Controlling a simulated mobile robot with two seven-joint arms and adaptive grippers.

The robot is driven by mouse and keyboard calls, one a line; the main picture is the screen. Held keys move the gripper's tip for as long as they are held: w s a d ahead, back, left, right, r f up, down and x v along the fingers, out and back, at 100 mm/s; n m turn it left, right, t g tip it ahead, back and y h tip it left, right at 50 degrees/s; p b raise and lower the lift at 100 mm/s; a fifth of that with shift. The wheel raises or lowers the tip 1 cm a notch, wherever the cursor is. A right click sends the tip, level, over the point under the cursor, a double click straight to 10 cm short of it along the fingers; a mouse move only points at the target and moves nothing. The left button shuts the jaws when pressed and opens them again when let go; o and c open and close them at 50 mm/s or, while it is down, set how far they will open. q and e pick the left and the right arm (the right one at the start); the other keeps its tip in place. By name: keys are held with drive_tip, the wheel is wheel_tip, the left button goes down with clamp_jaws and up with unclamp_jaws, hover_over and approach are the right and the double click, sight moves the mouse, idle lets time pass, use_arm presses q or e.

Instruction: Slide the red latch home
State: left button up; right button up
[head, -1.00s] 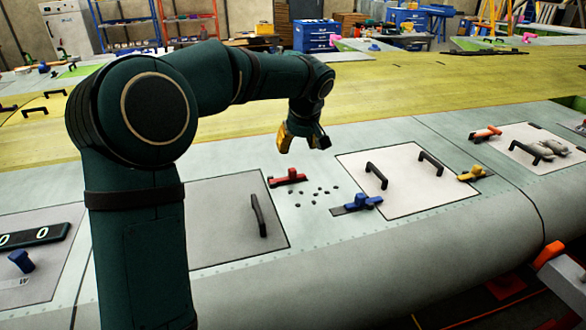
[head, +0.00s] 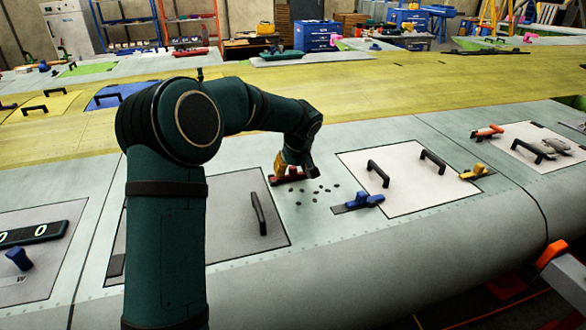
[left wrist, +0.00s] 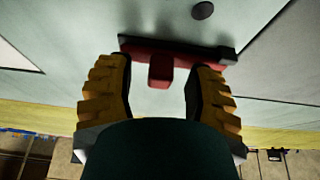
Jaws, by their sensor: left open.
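The red latch (head: 288,177) lies on the grey wing skin, between the grey panel with one handle and the white panel with two handles. It also shows in the left wrist view (left wrist: 160,70), as a dark bar with a red slider and a red knob. My left gripper (head: 293,172) is at the latch, with its yellow fingers partly hiding it. In the left wrist view the open fingers (left wrist: 159,88) stand on either side of the knob, with gaps to it. Whether they touch the latch base cannot be told. My right gripper is not in view.
A blue latch (head: 361,202) sits at the white panel's (head: 410,190) left edge, and a yellow latch (head: 474,172) at its right edge. Several small dark spots (head: 316,190) lie near the red latch. A black handle (head: 258,213) stands up from the grey panel.

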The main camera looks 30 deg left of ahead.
use_arm(q)
drive_tip(key=shift+o, duration=0.2)
clamp_jaws()
drive_tip(key=shift+s+a+f+b, duration=0.15)
drive_tip(key=shift+s+a+b, duration=0.55)
drive_tip(key=shift+s+a, duration=0.55)
drive_tip(key=shift+s, duration=0.3)
